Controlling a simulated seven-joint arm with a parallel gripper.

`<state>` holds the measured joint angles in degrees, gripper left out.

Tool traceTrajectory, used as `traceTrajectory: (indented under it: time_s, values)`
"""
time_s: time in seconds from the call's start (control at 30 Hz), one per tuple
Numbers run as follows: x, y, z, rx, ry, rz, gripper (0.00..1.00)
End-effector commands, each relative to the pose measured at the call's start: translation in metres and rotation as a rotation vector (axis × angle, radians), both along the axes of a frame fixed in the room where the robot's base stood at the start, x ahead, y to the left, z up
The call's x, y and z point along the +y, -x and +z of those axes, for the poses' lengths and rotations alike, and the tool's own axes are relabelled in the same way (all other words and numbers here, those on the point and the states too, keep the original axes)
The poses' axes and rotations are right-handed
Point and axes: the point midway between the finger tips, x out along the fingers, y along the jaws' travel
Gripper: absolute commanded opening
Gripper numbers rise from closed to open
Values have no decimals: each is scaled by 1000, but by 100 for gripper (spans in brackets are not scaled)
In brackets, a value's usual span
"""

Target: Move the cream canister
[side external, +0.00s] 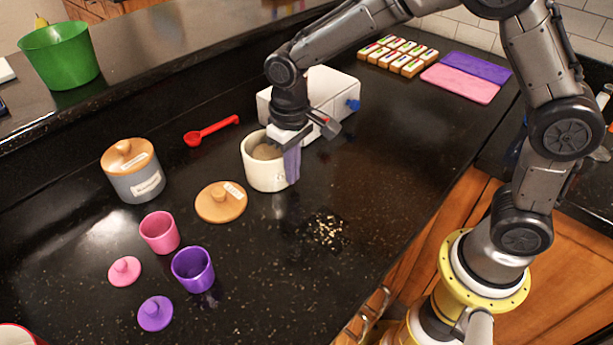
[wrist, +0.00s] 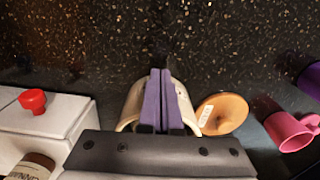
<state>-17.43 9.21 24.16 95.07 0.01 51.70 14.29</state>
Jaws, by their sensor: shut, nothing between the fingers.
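The cream canister (side external: 263,177) stands upright and without a lid on the black counter, with something tan inside it. My gripper (side external: 292,165) is shut, its purple fingers pointing down at the canister's right side in the side view. In the wrist view the fingers (wrist: 159,98) are together and empty, covering the middle of the canister (wrist: 184,100). I cannot tell whether they touch its wall. A round wooden lid (side external: 221,202) with a label lies beside the canister; it also shows in the wrist view (wrist: 222,114).
A white box (side external: 330,92) with a blue knob stands close behind the canister. A grey canister (side external: 137,181), a red scoop (side external: 211,130), a pink cup (side external: 160,232) and a purple cup (side external: 193,270) are to the left. Spilled grains (side external: 328,230) lie on otherwise open counter toward the front.

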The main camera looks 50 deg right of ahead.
Motion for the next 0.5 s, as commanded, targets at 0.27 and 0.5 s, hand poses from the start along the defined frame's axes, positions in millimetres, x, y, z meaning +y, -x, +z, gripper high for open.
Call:
traceTrajectory:
  time_s: [0.27,0.5]
  values:
    - [3,-60,0,-4,-1,0,0]
    - [4,-74,1,-5,-1,1,0]
